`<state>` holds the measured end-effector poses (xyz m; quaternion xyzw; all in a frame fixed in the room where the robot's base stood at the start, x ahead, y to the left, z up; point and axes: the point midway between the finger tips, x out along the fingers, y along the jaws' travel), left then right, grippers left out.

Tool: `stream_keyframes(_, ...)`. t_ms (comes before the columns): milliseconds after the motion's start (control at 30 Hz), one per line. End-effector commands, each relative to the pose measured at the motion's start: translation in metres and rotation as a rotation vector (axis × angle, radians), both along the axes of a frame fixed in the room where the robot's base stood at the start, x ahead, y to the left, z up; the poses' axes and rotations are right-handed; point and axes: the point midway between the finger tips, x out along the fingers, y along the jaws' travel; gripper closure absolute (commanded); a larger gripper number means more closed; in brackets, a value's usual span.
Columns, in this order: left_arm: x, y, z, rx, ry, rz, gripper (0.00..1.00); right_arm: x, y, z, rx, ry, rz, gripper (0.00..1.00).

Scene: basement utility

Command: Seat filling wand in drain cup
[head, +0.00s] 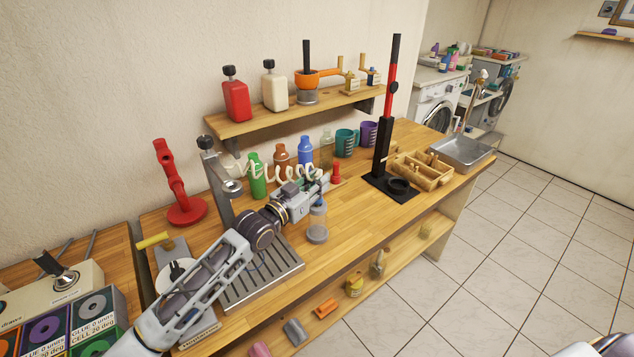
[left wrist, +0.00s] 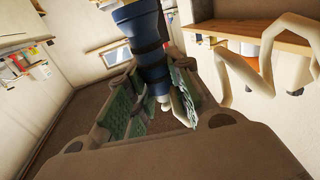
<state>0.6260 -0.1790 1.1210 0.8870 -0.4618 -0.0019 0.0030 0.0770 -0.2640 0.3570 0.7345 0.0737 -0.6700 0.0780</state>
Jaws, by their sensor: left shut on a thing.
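My left gripper (head: 314,190) is over the workbench and shut on the filling wand, a dark blue rod with black bands (left wrist: 140,40) in the left wrist view. The green finger pads of the left gripper (left wrist: 152,96) lie on either side of it. A cream coiled hose (head: 262,170) runs beside the gripper and also shows in the left wrist view (left wrist: 262,60). A clear cylinder with a grey base (head: 317,232), which looks like the drain cup, stands upright just below the gripper. I cannot tell whether the wand's lower end is inside it. My right gripper is out of view.
A slotted drip tray (head: 262,278) and a grey metal stand (head: 214,172) are left of the cup. Green (head: 257,178) and blue (head: 305,151) bottles stand behind the gripper. A black-and-red press (head: 384,140) and wooden caddy (head: 425,174) stand right.

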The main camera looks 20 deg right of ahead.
Motion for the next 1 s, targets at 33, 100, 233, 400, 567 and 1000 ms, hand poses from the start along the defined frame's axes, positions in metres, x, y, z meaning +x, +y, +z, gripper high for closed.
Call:
stream_keyframes(33, 0.0, 0.0, -0.001, 0.0, 0.0, 0.0, 1.0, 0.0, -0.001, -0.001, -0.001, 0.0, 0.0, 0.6)
stream_keyframes(100, 0.0, 0.0, -0.003, 0.0, 0.0, 0.0, 1.0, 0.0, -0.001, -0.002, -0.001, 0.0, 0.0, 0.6)
stream_keyframes(233, 0.0, 0.0, -0.005, 0.0, 0.0, 0.0, 1.0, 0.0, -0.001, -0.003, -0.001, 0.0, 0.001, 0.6)
stream_keyframes(400, 0.0, 0.0, -0.008, 0.0, 0.0, 0.0, 1.0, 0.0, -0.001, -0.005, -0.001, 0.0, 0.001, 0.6)
stream_keyframes(567, 0.0, 0.0, -0.011, 0.0, 0.0, 0.0, 1.0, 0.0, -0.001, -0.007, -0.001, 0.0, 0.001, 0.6)
stream_keyframes(1000, 0.0, 0.0, -0.015, 0.0, 0.0, 0.0, 0.53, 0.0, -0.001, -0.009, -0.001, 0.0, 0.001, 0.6)
